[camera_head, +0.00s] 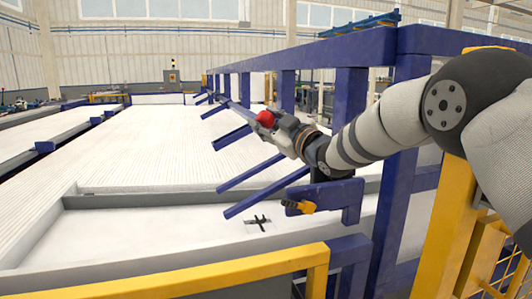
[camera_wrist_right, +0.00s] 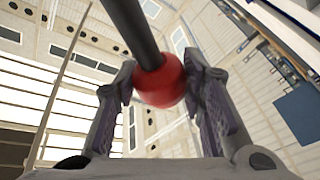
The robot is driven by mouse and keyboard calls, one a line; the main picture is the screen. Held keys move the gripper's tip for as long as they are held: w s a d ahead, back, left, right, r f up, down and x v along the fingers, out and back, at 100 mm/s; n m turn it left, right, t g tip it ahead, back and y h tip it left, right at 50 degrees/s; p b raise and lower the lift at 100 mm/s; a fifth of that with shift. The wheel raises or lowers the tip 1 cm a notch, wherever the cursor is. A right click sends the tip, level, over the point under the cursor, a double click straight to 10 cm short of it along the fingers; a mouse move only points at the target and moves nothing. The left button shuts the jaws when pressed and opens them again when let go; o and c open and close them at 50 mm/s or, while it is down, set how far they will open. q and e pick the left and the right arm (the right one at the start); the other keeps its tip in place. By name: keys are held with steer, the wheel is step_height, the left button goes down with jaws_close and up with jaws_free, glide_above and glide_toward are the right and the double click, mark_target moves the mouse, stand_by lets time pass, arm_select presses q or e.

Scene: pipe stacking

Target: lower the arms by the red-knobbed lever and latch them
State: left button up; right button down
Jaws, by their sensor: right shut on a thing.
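The red knob (camera_head: 265,118) sits at the near end of a dark lever (camera_head: 239,106) beside the blue frame. My right gripper (camera_head: 275,124) is shut on the knob. In the right wrist view the red knob (camera_wrist_right: 162,84) lies between the two fingers, with the dark bar (camera_wrist_right: 135,28) running up from it. Several blue arms (camera_head: 266,189) stick out leftward from the frame over the white bed, sloping down to the left in the picture. A yellow latch handle (camera_head: 299,206) sits on a blue bracket (camera_head: 335,197) at the near end. My left gripper is out of view.
The blue frame (camera_head: 345,48) with its posts runs along the right. A yellow rail (camera_head: 200,274) crosses the front, and a yellow post (camera_head: 447,225) stands at the right. The long white bed (camera_head: 150,150) at left looks clear. A black cross-shaped mark (camera_head: 258,221) lies near the latch.

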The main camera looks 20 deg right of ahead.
steer(key=d+r+m, duration=0.1)
steer(key=d+r, duration=0.1)
steer(key=d+r+m+t+p, duration=0.1)
steer(key=d+r+m, duration=0.1)
steer(key=r, duration=0.1)
steer(key=shift+d+r+h, duration=0.3)
steer(key=shift+d, duration=0.05)
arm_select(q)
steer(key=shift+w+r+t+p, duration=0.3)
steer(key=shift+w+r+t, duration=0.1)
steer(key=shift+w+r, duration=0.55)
arm_select(e)
steer(key=d+r+m+t+h, duration=0.1)
steer(key=d+r+m, duration=0.3)
steer(key=d, duration=0.3)
steer(key=shift+w+m, duration=0.15)
steer(key=shift+m, duration=0.25)
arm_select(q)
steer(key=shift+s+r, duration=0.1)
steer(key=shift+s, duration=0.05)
